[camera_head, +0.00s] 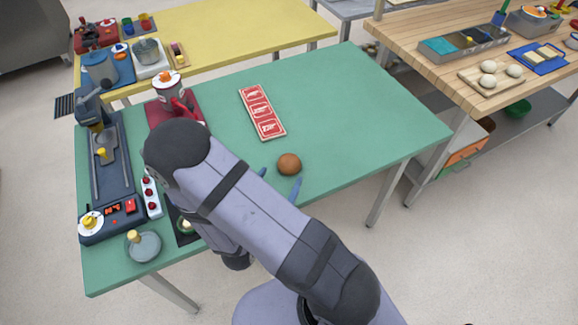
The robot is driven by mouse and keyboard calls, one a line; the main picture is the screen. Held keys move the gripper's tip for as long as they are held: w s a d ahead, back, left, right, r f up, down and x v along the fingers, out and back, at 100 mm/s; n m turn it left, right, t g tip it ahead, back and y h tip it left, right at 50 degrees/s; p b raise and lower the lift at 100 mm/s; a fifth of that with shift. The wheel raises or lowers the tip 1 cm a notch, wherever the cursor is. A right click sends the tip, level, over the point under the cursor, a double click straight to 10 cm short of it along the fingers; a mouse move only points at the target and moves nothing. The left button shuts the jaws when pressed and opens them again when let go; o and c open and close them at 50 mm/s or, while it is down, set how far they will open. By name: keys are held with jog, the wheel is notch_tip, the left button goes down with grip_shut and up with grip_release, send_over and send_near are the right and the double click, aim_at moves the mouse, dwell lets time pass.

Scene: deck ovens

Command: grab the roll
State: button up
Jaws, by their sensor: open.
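The roll (289,164) is a round brown bun on the green table (345,110), near its front edge and right of the middle of my arm. My gripper (280,180) is low by the roll, on its left and near side. Its blue fingertips show apart, one left of the roll and one just below it. Nothing shows between the fingers except part of the near side of the roll at most; whether they touch it I cannot tell. My arm hides the rest of the gripper.
A red and white tray with three panels (262,112) lies behind the roll. A dark machine (110,170) and a grey round dish (143,246) stand at the left. The table's right side is clear. A wooden table (440,80) stands at the right.

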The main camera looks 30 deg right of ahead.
aim_at(286, 168)
jog(key=shift+p+x, duration=0.65)
jog(key=shift+x, duration=0.95)
jog(key=shift+p+x, duration=0.65)
jog(key=shift+x, duration=1.4)
jog(key=c, duration=1.1)
